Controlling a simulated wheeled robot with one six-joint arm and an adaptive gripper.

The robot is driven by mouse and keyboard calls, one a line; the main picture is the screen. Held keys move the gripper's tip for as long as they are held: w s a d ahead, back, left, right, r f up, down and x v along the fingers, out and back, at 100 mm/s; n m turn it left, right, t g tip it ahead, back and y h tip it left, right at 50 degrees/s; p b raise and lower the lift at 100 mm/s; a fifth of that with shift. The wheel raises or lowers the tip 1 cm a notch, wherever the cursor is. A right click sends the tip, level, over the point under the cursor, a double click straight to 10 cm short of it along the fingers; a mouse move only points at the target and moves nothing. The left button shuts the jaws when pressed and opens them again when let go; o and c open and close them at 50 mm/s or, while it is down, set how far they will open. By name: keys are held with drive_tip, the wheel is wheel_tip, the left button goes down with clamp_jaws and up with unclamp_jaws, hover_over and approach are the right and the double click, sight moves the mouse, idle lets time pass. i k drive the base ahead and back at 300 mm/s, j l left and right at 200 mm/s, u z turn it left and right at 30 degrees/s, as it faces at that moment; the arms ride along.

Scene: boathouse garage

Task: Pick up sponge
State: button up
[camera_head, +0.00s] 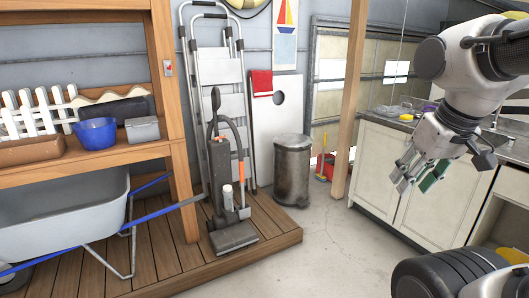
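My gripper (424,172) hangs at the right, in front of the pale cabinet, with its fingers pointing down and to the left. A small flat green piece (434,177) shows at the fingers, below the counter's edge. I cannot tell if it is the sponge held there, something behind the fingers, or part of the gripper. The finger gap is not clear. No other thing can be made out surely as a sponge. A small yellowish item (391,110) lies on the counter, too small to name. My arm hides part of the countertop.
The counter (377,120) runs along the right above closed cabinet doors (376,170). A grey bin (292,170), an upright vacuum cleaner (225,175) and a ladder (216,75) stand left of it. A wooden shelf with a blue bowl (95,133) is far left. The middle floor is clear.

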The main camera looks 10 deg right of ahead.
sight(407, 117)
drive_tip(key=i+z, duration=0.3)
drive_tip(key=i, duration=0.25)
drive_tip(key=i+j+z, duration=0.3)
drive_tip(key=i, duration=0.3)
drive_tip(key=i+l+z, duration=0.15)
drive_tip(key=i+z, duration=0.8)
drive_tip(key=i+l+u, duration=0.1)
drive_tip(key=i, duration=0.3)
drive_tip(key=i+l+u, duration=0.1)
drive_tip(key=i, duration=0.3)
drive_tip(key=i+l+u, duration=0.2)
drive_tip(key=i+u, duration=0.2)
drive_tip(key=i+l+u, duration=0.35)
drive_tip(key=i, duration=0.05)
